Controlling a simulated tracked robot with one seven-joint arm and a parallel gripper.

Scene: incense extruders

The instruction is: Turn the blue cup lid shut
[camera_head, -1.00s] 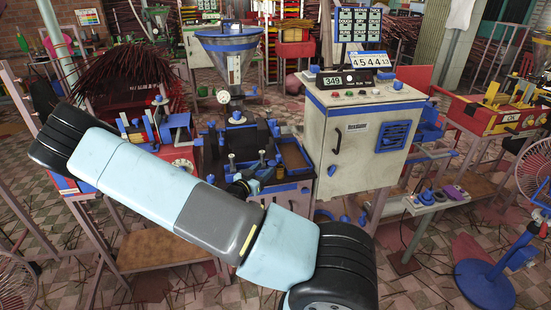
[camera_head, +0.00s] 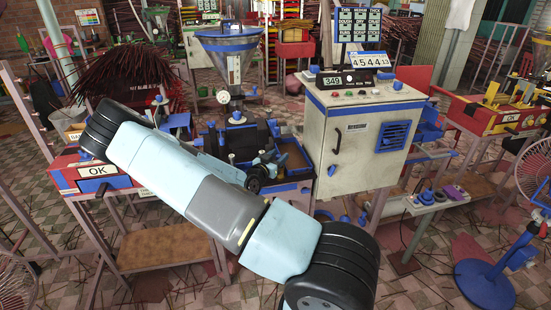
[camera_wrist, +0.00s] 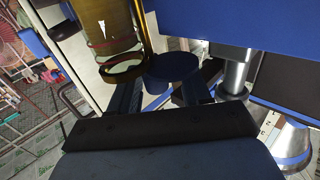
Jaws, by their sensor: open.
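My gripper (camera_head: 265,168) is over the extruder bench, left of the white cabinet. In the wrist view my gripper (camera_wrist: 158,88) is open, with one dark finger on each side. A blue round disc (camera_wrist: 172,68), which looks like the cup lid, lies just beyond and between the fingers. I cannot tell whether a finger touches it. A yellowish see-through cylinder (camera_wrist: 108,35) with a white arrow mark stands beside the disc, partly in front of the left finger's side. In the head view I cannot single out the lid.
The white cabinet (camera_head: 350,165) with a blue vent stands right of my gripper. A blue-edged tray (camera_head: 292,158) lies beside it. In the wrist view a metal post (camera_wrist: 236,72) stands close to the right finger, below a large blue panel (camera_wrist: 245,18).

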